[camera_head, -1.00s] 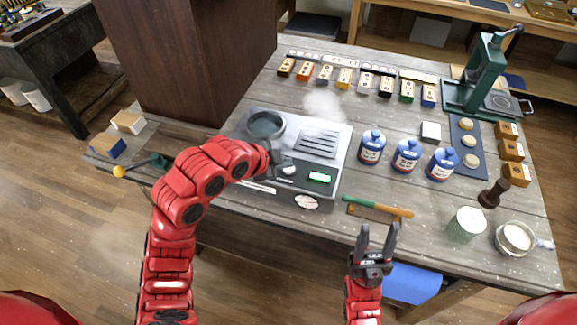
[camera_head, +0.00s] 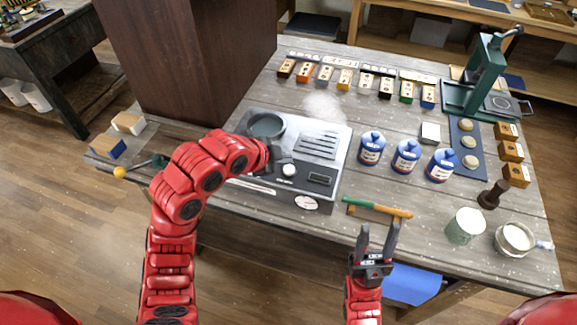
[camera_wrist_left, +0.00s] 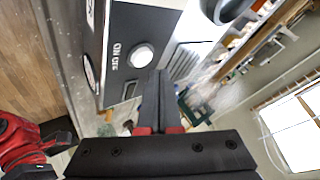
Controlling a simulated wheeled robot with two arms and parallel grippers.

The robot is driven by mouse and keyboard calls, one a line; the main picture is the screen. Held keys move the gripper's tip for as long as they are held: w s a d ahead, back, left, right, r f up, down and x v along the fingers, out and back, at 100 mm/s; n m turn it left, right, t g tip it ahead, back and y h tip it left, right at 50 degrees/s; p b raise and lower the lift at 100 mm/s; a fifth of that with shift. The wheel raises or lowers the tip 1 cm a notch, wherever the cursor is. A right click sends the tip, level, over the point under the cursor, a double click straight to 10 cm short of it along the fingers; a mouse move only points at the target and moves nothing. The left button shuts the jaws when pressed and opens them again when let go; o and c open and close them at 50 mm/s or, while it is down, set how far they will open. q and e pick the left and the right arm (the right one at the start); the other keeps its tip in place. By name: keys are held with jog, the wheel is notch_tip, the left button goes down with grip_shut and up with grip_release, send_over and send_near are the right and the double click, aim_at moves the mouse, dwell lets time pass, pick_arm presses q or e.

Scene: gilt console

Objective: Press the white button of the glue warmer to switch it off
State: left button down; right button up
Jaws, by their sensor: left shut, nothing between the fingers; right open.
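The glue warmer (camera_head: 336,166) is a pale metal unit on the bench with a dark pot at its back left and a slotted plate. Its dark front panel holds the round white button (camera_head: 289,170) and a small display (camera_head: 319,179), now dark. The button also shows in the left wrist view (camera_wrist_left: 141,56), beside lettering. My left gripper (camera_head: 278,158) is shut and empty, just left of and behind the button, apart from it in the wrist view. My right gripper (camera_head: 377,240) is open and empty in front of the bench edge.
Blue-and-white bottles (camera_head: 406,156) stand right of the warmer. A green-and-wood tool (camera_head: 376,207) lies near the front edge. A dark brown cabinet (camera_head: 190,60) rises behind on the left. Faint steam (camera_head: 322,104) shows behind the warmer.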

aim_at(285, 170)
pick_arm(q)
notch_tip(285, 170, up, 6)
jog(key=shift+f+p, duration=0.1)
jog(key=shift+p, duration=0.5)
